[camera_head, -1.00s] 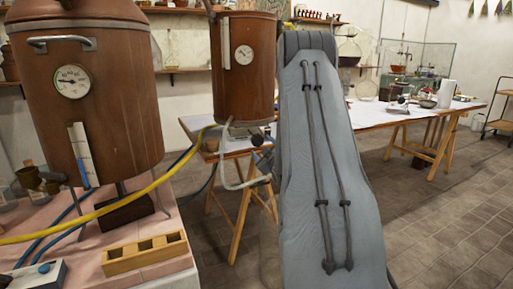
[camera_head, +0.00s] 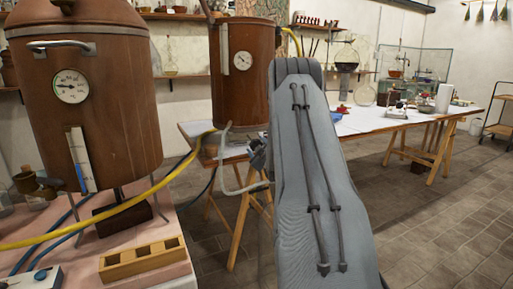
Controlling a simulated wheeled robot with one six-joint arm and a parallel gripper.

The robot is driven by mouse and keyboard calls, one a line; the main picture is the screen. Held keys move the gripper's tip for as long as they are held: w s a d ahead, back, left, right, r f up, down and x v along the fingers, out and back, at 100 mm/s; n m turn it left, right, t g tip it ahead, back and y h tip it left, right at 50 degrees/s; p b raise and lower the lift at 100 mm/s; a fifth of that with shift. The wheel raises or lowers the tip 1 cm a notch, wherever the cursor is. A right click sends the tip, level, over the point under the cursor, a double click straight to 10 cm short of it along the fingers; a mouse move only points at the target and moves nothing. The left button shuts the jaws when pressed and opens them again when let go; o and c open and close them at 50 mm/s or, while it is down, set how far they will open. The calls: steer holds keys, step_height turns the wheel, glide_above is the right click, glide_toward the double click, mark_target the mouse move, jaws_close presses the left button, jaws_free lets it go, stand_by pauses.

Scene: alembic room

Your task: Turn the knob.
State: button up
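A small blue knob (camera_head: 41,275) sits on a pale box at the lower left corner, partly cut off by the frame edge. I cannot tell whether this is the task's knob. My grey arm fills the middle of the view and hides what is behind it. Small dark parts that look like my gripper (camera_head: 258,156) show at the arm's left edge, below the rear copper vessel (camera_head: 238,90) and beside a pale bent tube. Its fingers are too small and too covered to read, and I see nothing clearly held.
A large copper vessel (camera_head: 85,120) with a gauge stands on a pink-topped bench at left. A yellow hose (camera_head: 90,228) crosses there, near a wooden block (camera_head: 142,258). A long trestle table (camera_head: 385,120) with glassware stands behind.

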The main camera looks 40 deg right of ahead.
steer(key=c, duration=0.7)
